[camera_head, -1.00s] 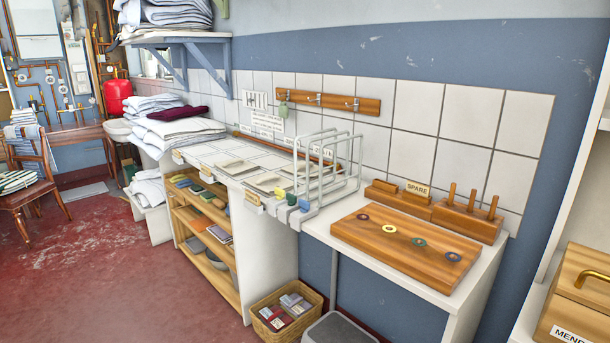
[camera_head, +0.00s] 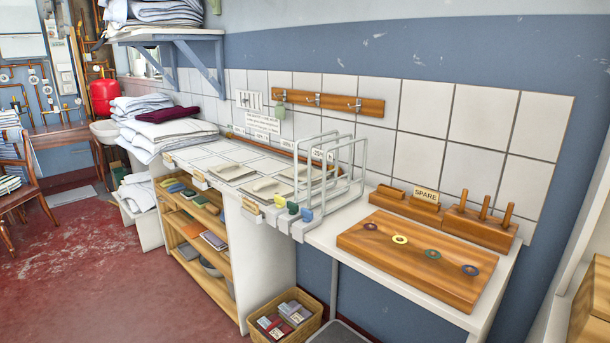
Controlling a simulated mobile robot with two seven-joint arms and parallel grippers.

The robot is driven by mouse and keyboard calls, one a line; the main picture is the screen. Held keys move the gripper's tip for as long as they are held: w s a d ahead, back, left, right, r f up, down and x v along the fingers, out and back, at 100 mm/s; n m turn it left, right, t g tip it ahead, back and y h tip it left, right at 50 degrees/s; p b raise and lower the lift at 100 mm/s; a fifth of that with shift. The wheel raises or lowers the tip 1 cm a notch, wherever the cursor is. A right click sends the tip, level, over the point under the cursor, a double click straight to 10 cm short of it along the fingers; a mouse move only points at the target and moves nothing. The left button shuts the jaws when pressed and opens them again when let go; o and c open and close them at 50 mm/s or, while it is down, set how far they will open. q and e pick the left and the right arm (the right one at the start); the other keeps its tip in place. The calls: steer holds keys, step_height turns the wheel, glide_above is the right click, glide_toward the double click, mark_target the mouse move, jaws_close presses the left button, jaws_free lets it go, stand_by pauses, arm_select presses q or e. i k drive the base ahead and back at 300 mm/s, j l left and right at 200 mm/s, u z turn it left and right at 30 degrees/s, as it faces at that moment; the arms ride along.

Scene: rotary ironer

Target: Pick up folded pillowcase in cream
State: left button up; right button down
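Several flat, folded cream pieces lie on the tiled white counter (camera_head: 190,152). One cream piece (camera_head: 231,171) lies near the middle of the counter. Another cream piece (camera_head: 264,189) lies nearer the front edge, left of the white wire rack. More pale cloth (camera_head: 304,174) lies at the rack, partly behind its bars. I cannot tell from here which of these is the pillowcase. Neither of my grippers is in view.
The white wire rack (camera_head: 350,165) with coloured clips (camera_head: 293,208) stands at the counter's right end. A wooden board with rings (camera_head: 416,251) lies beyond it. White linen stacks (camera_head: 165,133) are at the left. A basket (camera_head: 262,327) is on the floor below; red floor (camera_head: 120,280) is clear at left.

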mark_target(264, 189)
steer(key=u, duration=0.7)
steer(key=i+j+u, duration=0.15)
steer(key=i+u, duration=0.55)
steer(key=i+j, duration=0.1)
steer(key=i, duration=3.35)
steer(key=i+z, duration=0.2)
steer(key=z, duration=0.25)
steer(key=i+j+z, duration=0.1)
steer(key=z, duration=1.65)
steer(key=i+j, duration=0.05)
